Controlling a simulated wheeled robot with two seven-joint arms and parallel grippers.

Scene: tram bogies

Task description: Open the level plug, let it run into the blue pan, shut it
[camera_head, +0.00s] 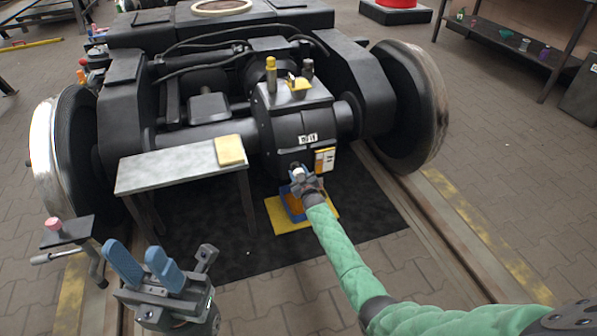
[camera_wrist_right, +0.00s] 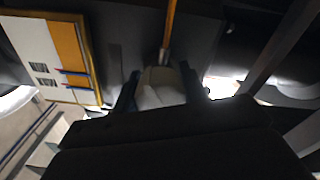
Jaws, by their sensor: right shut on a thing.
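The gearbox (camera_head: 300,125) sits on the axle, with a yellow-edged label (camera_head: 325,160) low on its front. My right gripper (camera_head: 299,176) is at the gearbox's lower front, beside this label. In the right wrist view its blue fingers (camera_wrist_right: 160,90) are shut on a pale grey blocky piece (camera_wrist_right: 160,88), apparently the level plug; an orange rod (camera_wrist_right: 168,30) rises behind it. The blue pan (camera_head: 291,203) stands below on a yellow mat (camera_head: 279,222), partly hidden by my right gripper. My left gripper (camera_head: 144,264) is open and empty at the lower left.
A grey side table (camera_head: 165,170) with a yellow pad (camera_head: 230,150) stands left of the gearbox. Wheels (camera_head: 412,105) flank the bogie. A small stand (camera_head: 68,234) with a pink-topped item is beside my left gripper. The black floor mat (camera_head: 220,240) is mostly clear.

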